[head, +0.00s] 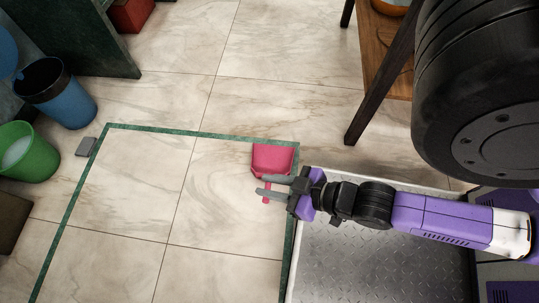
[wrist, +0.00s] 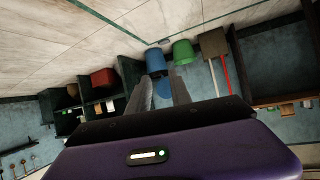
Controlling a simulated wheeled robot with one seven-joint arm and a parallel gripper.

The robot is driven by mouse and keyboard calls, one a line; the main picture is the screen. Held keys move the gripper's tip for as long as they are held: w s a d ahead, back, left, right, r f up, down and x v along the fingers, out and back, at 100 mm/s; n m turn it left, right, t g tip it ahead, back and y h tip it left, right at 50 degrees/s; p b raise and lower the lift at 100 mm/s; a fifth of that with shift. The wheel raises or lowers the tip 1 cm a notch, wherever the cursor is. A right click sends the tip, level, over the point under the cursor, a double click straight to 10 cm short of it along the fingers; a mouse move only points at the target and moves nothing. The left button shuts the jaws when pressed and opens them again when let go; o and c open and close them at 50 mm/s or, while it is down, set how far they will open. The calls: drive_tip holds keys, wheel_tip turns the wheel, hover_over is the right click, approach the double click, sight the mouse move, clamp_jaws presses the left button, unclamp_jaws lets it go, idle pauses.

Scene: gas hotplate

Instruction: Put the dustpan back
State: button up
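The pinkish-red dustpan (head: 272,158) is on the tiled floor near the right side of the green-bordered area in the head view. Its handle points toward the bottom of the picture. My gripper (head: 261,187) reaches in from the right, with its two fingers apart and overlapping the handle in the picture. I cannot tell the height between the fingers and the handle. In the wrist view my gripper (wrist: 162,88) shows both fingers apart with nothing seen between them, and the dustpan is not visible there.
A blue bin (head: 62,98) and a green bin (head: 28,155) stand at the left. A wooden table (head: 378,60) is at the upper right. A red box (head: 130,12) is at the upper left. The floor left of the dustpan is clear.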

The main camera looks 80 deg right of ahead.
drive_tip(key=s+a+r+n+t+y, duration=0.1)
drive_tip(key=a+r, duration=0.4)
drive_tip(key=r, duration=0.7)
drive_tip(key=shift+a+r+n+t+y, duration=0.15)
drive_tip(key=shift+r+n+t+y, duration=0.15)
drive_tip(key=shift+n+t+y, duration=0.55)
wheel_tip(320, 180, up, 32)
drive_tip(key=p, duration=3.2)
drive_tip(key=shift+f, duration=0.15)
